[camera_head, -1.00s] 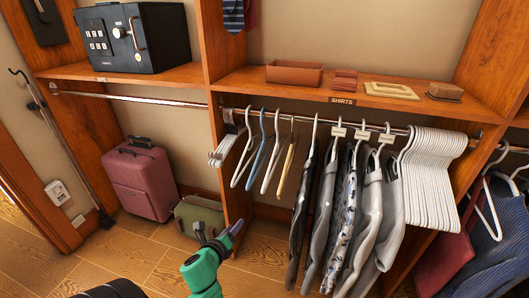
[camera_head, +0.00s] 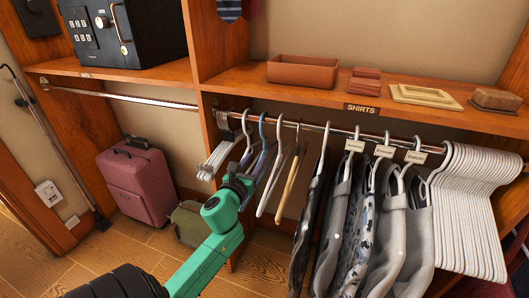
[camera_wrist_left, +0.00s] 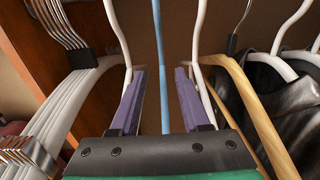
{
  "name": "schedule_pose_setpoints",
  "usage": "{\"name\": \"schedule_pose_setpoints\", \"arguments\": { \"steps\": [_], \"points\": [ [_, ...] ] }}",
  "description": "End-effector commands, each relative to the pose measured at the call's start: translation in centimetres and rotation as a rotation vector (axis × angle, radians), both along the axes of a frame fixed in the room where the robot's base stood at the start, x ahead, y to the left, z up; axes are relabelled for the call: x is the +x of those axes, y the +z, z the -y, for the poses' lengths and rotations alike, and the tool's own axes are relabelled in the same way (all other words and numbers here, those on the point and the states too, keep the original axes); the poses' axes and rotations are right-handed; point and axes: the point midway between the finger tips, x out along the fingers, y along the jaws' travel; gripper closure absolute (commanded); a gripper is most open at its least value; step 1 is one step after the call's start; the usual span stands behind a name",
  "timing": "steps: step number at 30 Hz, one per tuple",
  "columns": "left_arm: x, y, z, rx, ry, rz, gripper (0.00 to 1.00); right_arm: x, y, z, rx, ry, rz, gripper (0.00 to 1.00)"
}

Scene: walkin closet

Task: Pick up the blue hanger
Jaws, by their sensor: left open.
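The blue hanger (camera_head: 263,130) hangs from the metal rod, between white hangers; its lower part is hidden behind my left gripper in the head view. My left gripper (camera_head: 254,160) is open, with purple fingers, and is close in front of the hanger. In the left wrist view the blue hanger (camera_wrist_left: 160,45) is a thin upright bar, lying in the gap between the two open fingers (camera_wrist_left: 160,88). The fingers look apart from it on both sides. My right gripper is not in view.
A white hanger (camera_wrist_left: 116,35) is close left of the fingers and another (camera_wrist_left: 199,45) close right. A wooden hanger (camera_head: 288,185) and dark clothes (camera_head: 308,220) hang further right. A stack of white hangers (camera_head: 218,155) is at left. The shelf (camera_head: 230,85) is above.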

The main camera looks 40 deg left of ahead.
Motion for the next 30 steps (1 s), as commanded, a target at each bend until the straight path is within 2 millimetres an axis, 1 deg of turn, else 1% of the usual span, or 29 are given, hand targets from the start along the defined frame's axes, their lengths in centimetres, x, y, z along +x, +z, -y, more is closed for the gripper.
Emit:
{"name": "schedule_pose_setpoints", "arguments": {
  "steps": [5, 6, 9, 11, 13, 18, 19, 20, 21, 22, 30],
  "points": [
    [2.2, 0.1, -0.7, -0.002, 0.001, 0.002, 0.54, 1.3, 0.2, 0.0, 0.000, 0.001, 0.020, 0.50],
    [3.0, 0.1, -0.9, -0.003, 0.001, 0.002, 0.54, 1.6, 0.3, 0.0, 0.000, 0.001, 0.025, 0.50],
    [4.8, 0.1, -1.4, -0.003, 0.001, 0.003, 0.54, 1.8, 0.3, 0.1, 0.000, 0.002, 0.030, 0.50],
    [5.6, 0.0, -1.7, -0.002, 0.000, 0.002, 0.54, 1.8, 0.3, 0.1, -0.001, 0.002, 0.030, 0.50],
    [6.0, 0.0, -1.8, -0.002, -0.001, 0.001, 0.54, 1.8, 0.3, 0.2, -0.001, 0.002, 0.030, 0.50],
    [6.0, -0.1, -1.8, -0.001, -0.001, -0.001, 0.54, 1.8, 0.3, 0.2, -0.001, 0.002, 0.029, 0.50],
    [6.0, -0.1, -1.8, -0.001, -0.001, -0.001, 0.61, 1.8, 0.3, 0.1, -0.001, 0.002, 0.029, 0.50],
    [6.0, -0.1, -1.8, -0.001, 0.000, -0.001, 0.73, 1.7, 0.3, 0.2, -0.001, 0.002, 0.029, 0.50],
    [6.0, -0.1, -1.8, -0.001, 0.000, -0.001, 0.88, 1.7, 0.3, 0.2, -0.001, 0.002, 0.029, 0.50],
    [6.0, -0.1, -1.8, -0.001, 0.000, -0.001, 1.00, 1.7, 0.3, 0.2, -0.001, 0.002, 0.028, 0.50],
    [6.0, -0.1, -1.8, -0.002, 0.000, -0.002, 1.00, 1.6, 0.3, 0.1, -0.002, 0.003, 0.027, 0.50]
  ]
}}
